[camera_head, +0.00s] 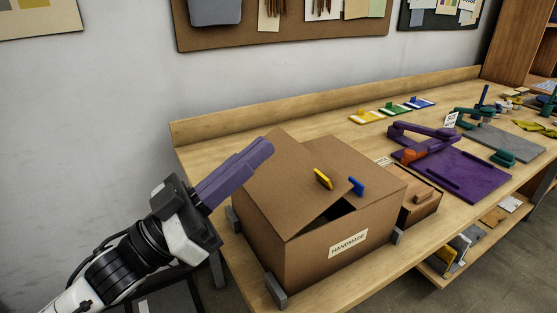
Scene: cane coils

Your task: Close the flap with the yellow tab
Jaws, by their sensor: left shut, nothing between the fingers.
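A brown cardboard box (310,264) with a "HANDMADE" label (348,244) stands on the workbench. The flap with the yellow tab (323,179) is the left top flap (285,195). It slants, and a dark gap (342,212) shows beside its edge at the front. The blue tab (356,186) sits on the right top flap (375,190), close to the yellow tab. My left gripper (265,147) has purple fingers, shut and empty, at the left flap's outer, far-left side. Whether they touch the flap I cannot tell. My right gripper is not in view.
Grey brackets (277,291) stand at the box's lower corners. A small open box (420,207) stands right of it. A purple fixture (455,172) and colored tab pieces (392,110) lie farther along the workbench (300,120). Bare bench lies behind the box.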

